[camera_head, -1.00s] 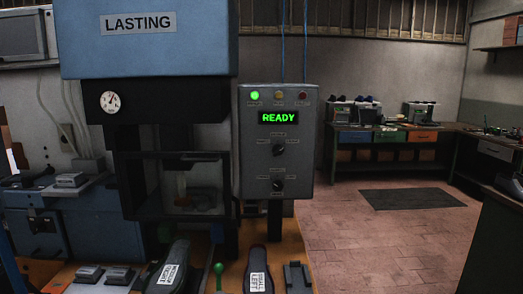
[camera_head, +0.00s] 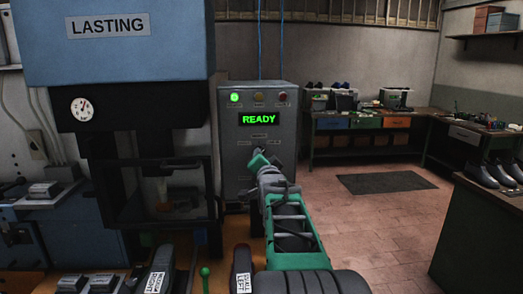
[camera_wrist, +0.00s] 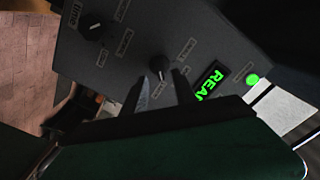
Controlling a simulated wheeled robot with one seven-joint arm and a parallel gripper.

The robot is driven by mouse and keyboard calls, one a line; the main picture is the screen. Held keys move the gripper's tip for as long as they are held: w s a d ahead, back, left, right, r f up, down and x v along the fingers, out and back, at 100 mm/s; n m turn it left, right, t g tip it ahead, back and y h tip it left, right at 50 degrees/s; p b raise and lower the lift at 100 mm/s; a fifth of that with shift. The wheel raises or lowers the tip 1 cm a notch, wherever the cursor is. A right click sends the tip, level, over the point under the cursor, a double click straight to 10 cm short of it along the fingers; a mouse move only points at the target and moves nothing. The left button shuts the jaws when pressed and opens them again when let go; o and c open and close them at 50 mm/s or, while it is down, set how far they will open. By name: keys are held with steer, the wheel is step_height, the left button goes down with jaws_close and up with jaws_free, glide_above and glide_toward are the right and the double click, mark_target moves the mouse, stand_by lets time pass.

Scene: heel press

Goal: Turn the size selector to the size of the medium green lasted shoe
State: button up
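The control box (camera_head: 229,150) shows a lit READY display (camera_head: 260,120). In the wrist view an upper dark knob (camera_wrist: 160,64), nearest the display, has small labels around it. It looks like the size selector; its exact setting is too small to read. My gripper (camera_wrist: 160,82) has its two fingers apart, with the tips just short of this knob and roughly either side of it. In the head view my gripper covers the knob. A dark shoe tagged apparently MEDIUM RIGHT (camera_head: 157,270) lies at the bottom; its green colour does not show.
A second knob (camera_wrist: 91,27), labelled time, sits beside the selector. A shoe tagged SMALL LEFT (camera_head: 241,265) and a green-knobbed lever (camera_head: 205,272) stand on the bench below. The blue lasting press (camera_head: 120,50) is left of the box. Open floor lies to the right.

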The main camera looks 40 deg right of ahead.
steer(key=p+x, duration=0.1)
steer(key=x, duration=0.3)
steer(key=shift+w+d, duration=0.15)
steer(key=shift+w, duration=0.05)
steer(key=shift+c, duration=0.4)
jaws_close()
